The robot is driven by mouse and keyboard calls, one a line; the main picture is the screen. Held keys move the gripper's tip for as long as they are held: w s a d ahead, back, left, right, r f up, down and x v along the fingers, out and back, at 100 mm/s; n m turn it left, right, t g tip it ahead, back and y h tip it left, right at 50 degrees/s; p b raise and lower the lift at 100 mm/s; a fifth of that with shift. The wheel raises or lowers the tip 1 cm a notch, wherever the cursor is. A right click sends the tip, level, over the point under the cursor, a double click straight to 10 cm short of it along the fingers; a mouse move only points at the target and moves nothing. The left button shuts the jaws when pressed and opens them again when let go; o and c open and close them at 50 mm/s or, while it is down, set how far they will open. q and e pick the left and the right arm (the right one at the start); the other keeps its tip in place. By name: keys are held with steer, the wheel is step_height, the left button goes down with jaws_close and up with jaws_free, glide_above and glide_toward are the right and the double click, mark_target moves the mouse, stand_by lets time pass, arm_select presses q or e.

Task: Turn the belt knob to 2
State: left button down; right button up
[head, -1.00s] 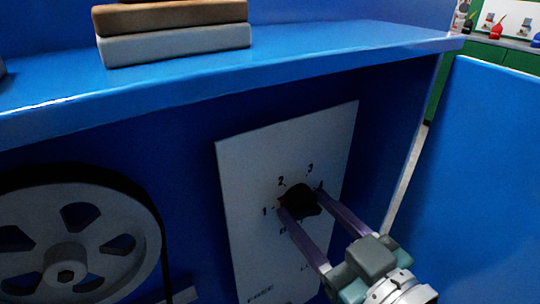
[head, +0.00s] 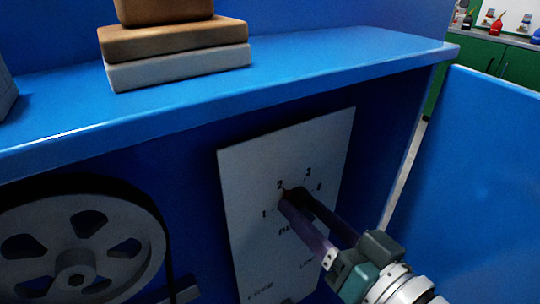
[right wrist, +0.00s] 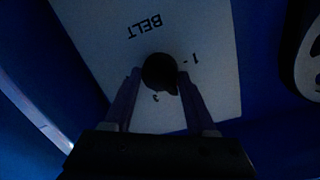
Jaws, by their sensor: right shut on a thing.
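The white panel (head: 245,190) on the blue inner wall carries a black knob (head: 304,197) with the numbers 1, 2, 3 and another around it. In the right wrist view the dark knob (right wrist: 160,73) lies between the two fingertips, with the word BELT on the panel (right wrist: 90,35). My left gripper is not in view.
A grey spoked pulley wheel (head: 120,217) with a black belt is left of the panel. A blue shelf (head: 330,70) overhangs it and bears stacked brown and grey blocks (head: 175,40). A blue side wall (head: 480,180) stands to the right.

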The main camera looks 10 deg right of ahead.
stand_by(0.4)
steer(key=o, duration=1.4)
steer(key=shift+c, duration=0.2)
steer(key=f+p+v, duration=0.1)
steer(key=p+v, duration=0.1)
steer(key=v, duration=0.8)
steer(key=shift+r, duration=0.5)
